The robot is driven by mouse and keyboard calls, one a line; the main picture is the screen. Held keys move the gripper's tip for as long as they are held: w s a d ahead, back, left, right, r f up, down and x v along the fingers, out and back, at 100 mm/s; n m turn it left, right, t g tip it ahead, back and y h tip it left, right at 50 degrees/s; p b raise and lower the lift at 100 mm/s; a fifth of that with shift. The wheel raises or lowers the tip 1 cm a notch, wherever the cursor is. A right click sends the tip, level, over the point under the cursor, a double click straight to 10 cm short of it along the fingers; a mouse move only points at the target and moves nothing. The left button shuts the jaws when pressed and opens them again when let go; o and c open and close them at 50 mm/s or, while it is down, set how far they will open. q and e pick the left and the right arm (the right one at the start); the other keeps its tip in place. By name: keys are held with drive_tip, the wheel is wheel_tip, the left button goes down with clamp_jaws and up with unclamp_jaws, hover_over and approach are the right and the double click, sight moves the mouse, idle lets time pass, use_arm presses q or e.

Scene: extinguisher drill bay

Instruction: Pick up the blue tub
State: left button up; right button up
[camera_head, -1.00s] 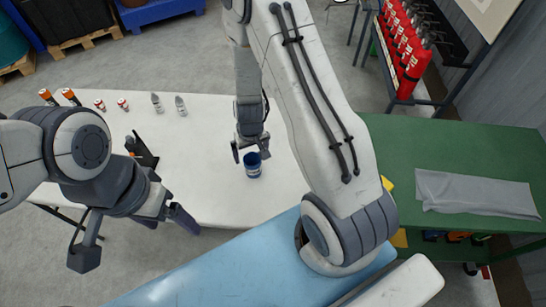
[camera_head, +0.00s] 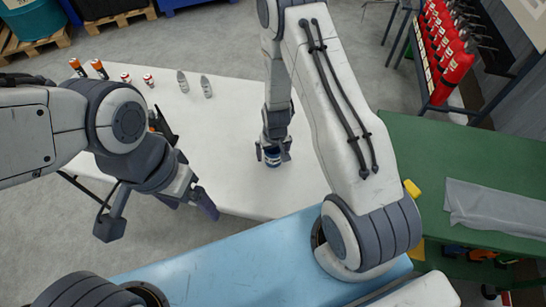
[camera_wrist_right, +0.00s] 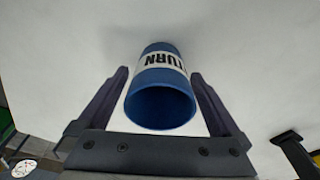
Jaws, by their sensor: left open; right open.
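The blue tub (camera_head: 273,161) stands on the white table, partly hidden by my right gripper in the head view. In the right wrist view the blue tub (camera_wrist_right: 160,95) shows its open rim and a white band with dark letters, of which "TURN" is legible. My right gripper (camera_head: 273,153) is open, with one finger on each side of the tub. In the wrist view small gaps show between the tub and the fingers of the right gripper (camera_wrist_right: 160,108). My left gripper (camera_head: 160,217) is open and empty, over the table's front left edge.
The white table (camera_head: 225,150) is clear around the tub.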

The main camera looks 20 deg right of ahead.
drive_tip(key=c, duration=1.5)
drive_tip(key=shift+r, duration=0.15)
